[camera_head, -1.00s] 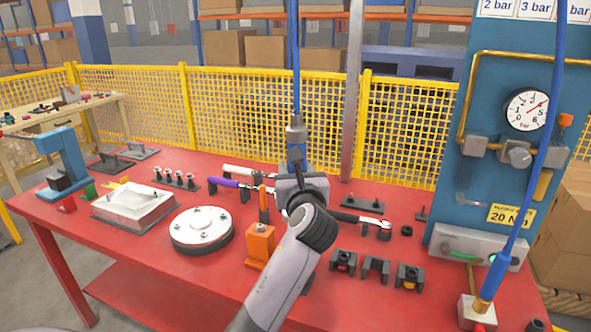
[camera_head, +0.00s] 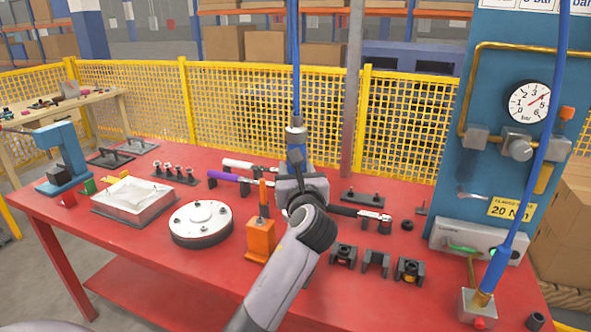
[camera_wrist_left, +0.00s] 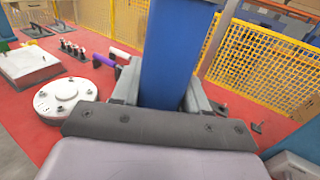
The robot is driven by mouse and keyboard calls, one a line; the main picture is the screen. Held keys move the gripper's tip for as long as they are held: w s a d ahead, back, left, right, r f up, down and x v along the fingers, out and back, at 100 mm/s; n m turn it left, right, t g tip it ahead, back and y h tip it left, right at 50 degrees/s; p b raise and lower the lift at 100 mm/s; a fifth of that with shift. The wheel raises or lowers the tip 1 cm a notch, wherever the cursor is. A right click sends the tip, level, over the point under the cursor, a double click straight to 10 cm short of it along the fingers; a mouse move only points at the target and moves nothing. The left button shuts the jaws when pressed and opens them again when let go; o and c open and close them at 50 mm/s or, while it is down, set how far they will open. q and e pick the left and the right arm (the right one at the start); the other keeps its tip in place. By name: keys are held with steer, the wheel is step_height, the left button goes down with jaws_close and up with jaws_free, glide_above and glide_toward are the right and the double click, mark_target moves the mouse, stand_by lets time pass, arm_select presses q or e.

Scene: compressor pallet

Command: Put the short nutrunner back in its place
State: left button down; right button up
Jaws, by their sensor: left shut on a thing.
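The short nutrunner (camera_head: 296,152) has a blue body and a grey top, and hangs upright from a blue hose over the red table. My left gripper (camera_head: 302,183) is shut on it, above the back middle of the table. In the left wrist view, the blue body (camera_wrist_left: 172,55) stands between my left gripper's jaws (camera_wrist_left: 163,95). The nutrunner's lower end is hidden behind my gripper and wrist. Three small black holders stand at the front right: the middle one (camera_head: 376,261) looks empty, while the left (camera_head: 344,256) and right (camera_head: 409,270) hold small dark pieces. My right gripper is not in view.
Near my gripper are an orange block (camera_head: 260,240), a round white-topped flange (camera_head: 201,222) and racked wrenches (camera_head: 230,179). A blue gauge panel (camera_head: 500,165) and a second blue hose (camera_head: 508,240) stand at right. A yellow mesh fence (camera_head: 240,115) runs behind the table (camera_head: 165,265).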

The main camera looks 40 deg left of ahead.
arm_select(q)
steer(key=shift+f+b, duration=1.6)
steer(key=shift+f, duration=1.95)
stand_by(0.7)
steer(key=shift+c, duration=2.4)
jaws_free()
steer(key=shift+f, duration=0.3)
steer(key=v, duration=0.7)
steer(key=shift+r, duration=0.2)
